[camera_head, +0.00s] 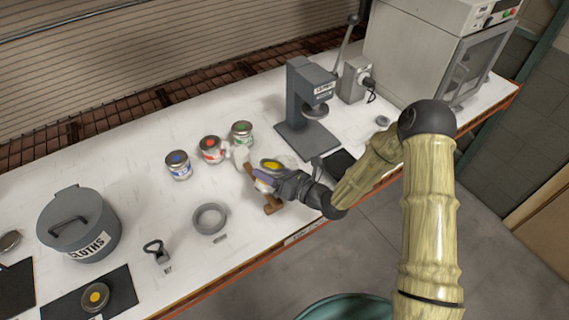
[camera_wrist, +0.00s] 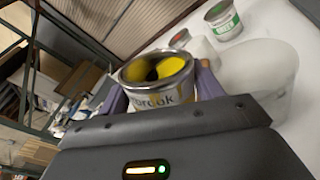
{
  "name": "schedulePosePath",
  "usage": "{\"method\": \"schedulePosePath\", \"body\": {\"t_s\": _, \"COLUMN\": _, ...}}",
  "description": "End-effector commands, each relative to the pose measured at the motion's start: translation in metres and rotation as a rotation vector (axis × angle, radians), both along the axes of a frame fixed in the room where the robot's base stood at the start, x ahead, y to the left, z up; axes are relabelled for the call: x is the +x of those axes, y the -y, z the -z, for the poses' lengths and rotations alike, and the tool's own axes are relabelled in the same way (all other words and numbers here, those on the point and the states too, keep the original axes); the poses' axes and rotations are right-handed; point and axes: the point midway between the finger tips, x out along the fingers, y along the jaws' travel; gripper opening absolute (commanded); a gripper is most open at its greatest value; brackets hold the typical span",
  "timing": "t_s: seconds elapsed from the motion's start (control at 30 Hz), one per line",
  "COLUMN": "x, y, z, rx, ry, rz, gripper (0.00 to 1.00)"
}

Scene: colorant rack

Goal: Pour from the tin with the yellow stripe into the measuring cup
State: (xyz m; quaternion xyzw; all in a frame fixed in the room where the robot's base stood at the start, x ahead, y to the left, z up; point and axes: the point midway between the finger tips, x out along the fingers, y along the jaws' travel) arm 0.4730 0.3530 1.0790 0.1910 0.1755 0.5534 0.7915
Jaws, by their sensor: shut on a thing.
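My gripper (camera_head: 262,180) is shut on a tin with "brook" lettering (camera_wrist: 162,98), its purple fingers on either side of it. In the wrist view, yellow and a dark patch show inside the tin's rim; its stripe is mostly hidden. In the head view, the tin's yellow top (camera_head: 272,165) shows at my fingertips. The pale, translucent measuring cup (camera_wrist: 258,78) is close to the right of the tin in the wrist view. In the head view the cup (camera_head: 240,156) is partly hidden, just left of the tin. I cannot tell whether they touch.
Blue (camera_head: 178,166), red (camera_head: 211,150) and green (camera_head: 242,133) marked tins stand behind on the white bench. A grey press (camera_head: 305,105) stands right; a CLOTHS pot (camera_head: 80,226) stands left.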

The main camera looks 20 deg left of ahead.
Motion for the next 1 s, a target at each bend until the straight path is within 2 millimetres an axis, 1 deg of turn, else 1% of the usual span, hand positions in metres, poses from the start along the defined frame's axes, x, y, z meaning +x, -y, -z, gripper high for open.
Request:
{"method": "schedulePosePath", "body": {"t_s": 0.3, "x": 0.006, "y": 0.005, "z": -0.002, "rx": 0.010, "ry": -0.033, "rz": 0.009, "gripper": 0.35}}
{"method": "schedulePosePath", "body": {"t_s": 1.0, "x": 0.012, "y": 0.003, "z": -0.006, "rx": 0.026, "ry": -0.106, "rz": 0.004, "gripper": 0.35}}
